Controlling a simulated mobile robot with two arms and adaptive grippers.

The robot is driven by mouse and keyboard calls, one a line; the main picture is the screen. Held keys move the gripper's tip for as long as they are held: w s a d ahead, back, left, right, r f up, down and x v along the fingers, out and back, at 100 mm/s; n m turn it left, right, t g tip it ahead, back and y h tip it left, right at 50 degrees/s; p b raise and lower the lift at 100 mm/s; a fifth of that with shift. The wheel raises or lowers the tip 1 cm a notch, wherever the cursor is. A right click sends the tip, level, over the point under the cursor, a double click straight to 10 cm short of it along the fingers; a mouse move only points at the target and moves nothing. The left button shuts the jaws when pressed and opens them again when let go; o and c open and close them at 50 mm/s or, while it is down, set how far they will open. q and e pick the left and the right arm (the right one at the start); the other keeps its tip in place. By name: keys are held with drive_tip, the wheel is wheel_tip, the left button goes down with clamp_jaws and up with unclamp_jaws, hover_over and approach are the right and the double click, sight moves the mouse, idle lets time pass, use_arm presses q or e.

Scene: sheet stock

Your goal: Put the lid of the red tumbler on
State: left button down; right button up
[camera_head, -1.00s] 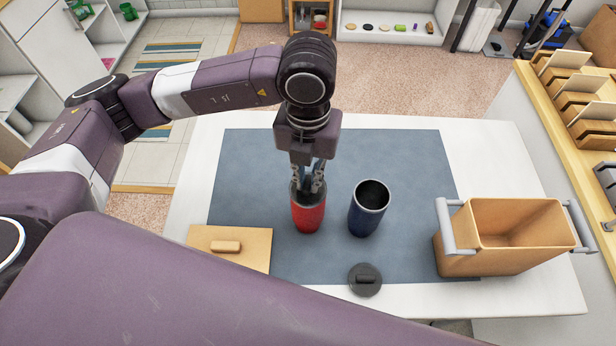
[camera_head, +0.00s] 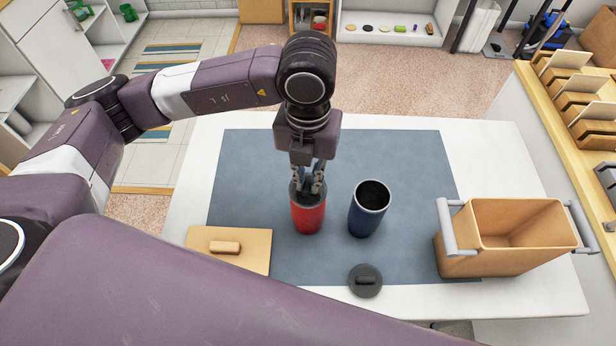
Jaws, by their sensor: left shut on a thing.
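The red tumbler (camera_head: 308,218) stands upright on the blue-grey mat. My left gripper (camera_head: 309,188) points straight down over it, its fingers shut at the tumbler's mouth on a dark piece that looks like the tumbler's lid. The fingers hide most of that piece, so I cannot tell whether it is fully seated on the rim. My right gripper is out of view.
An open dark blue tumbler (camera_head: 368,212) stands just right of the red one. A dark round lid with a knob (camera_head: 365,281) lies in front. A wooden board with a handle (camera_head: 256,262) is at left, a tan bin (camera_head: 480,263) at right.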

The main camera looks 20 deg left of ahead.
use_arm(q)
drive_tip(key=c, duration=1.4)
unclamp_jaws()
drive_tip(key=shift+r+p, duration=1.75)
drive_tip(key=shift+r, duration=1.75)
